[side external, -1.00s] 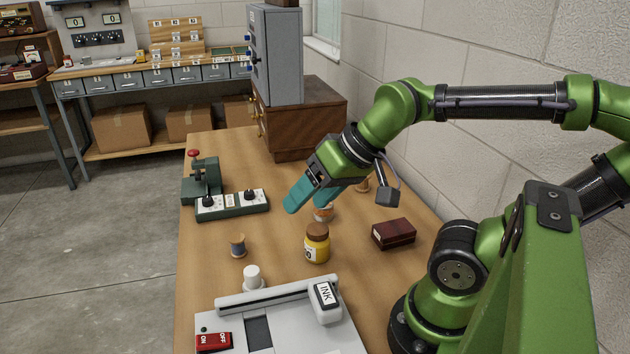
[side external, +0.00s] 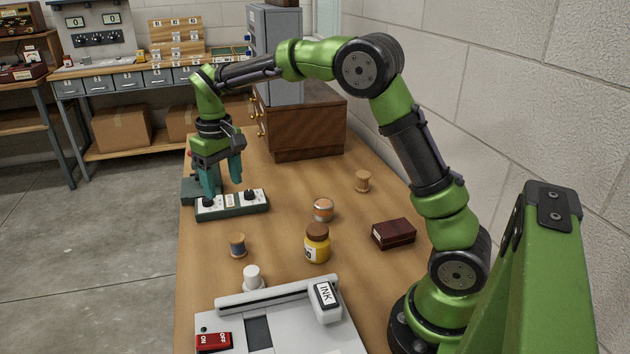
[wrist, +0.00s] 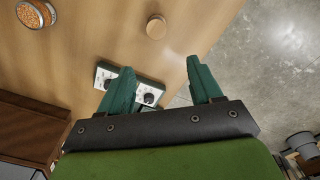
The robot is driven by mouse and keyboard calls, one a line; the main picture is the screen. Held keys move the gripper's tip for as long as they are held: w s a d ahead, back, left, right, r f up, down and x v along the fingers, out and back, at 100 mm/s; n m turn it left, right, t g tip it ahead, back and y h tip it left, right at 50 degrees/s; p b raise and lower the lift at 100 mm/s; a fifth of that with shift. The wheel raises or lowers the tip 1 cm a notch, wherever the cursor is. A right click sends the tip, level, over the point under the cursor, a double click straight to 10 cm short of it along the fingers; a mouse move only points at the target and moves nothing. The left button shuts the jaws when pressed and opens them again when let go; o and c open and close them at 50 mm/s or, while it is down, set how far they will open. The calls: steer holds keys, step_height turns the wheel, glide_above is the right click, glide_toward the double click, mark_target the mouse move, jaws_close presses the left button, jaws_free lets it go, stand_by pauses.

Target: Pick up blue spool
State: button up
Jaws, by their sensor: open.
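The blue spool (side external: 238,246) stands upright on the table near its left edge, with dark blue-grey thread between wooden ends. In the wrist view its round wooden top (wrist: 156,27) shows above the fingers, and its thread is barely visible. My gripper (side external: 222,190) is open and empty, pointing down over the control box with two knobs, farther back than the spool. In the wrist view the gap between my fingertips (wrist: 160,66) is clear, and the spool lies beyond them, apart.
The control box (side external: 232,205) is beneath my gripper. An orange-banded jar (side external: 323,210), a yellow jar (side external: 317,246), a tan spool (side external: 362,182) and a dark red box (side external: 394,233) stand to the right. A white knobbed item (side external: 252,277) and a grey machine (side external: 285,325) are in front.

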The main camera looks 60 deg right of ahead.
glide_toward(236, 237)
steer(key=f, duration=0.5)
steer(key=shift+w+a, duration=0.2)
steer(key=shift+a, duration=0.1)
steer(key=f, duration=0.4)
steer(key=shift+s+d, duration=0.25)
steer(key=shift+f, duration=0.7)
steer(key=c, duration=1)
steer(key=shift+r, duration=0.15)
